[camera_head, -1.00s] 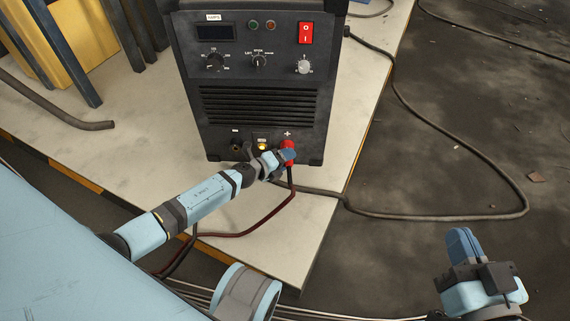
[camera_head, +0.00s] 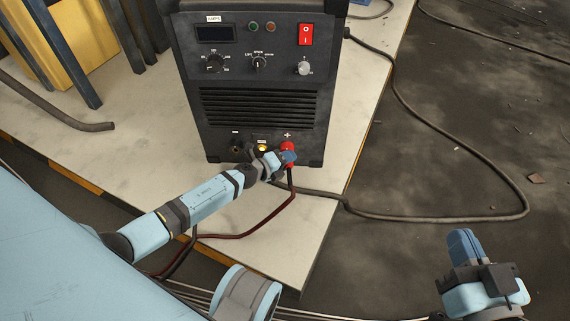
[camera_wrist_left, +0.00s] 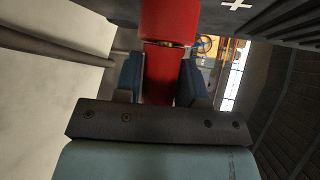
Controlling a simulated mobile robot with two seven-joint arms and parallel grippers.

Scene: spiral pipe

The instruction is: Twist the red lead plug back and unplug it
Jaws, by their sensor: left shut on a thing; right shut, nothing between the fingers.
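The red lead plug (camera_wrist_left: 168,80) sits between the two blue fingers of my left gripper (camera_wrist_left: 160,82), which is shut on it. In the left wrist view a thin brass-coloured bit shows between the plug and the red socket collar (camera_wrist_left: 170,15) at the panel. The socket collar also shows in the head view (camera_head: 288,146), under the plus mark of the black welding machine (camera_head: 250,185). My left gripper (camera_head: 284,159) is just below it there. My right gripper (camera_head: 460,246) is shut and empty at the lower right, far from the machine.
The machine stands on a pale table (camera_head: 120,115). A dark red lead (camera_head: 270,218) runs from the plug across the table. A black cable (camera_head: 440,217) loops over the floor at right. A bent pipe (camera_head: 60,114) and a yellow block (camera_head: 85,35) are at left.

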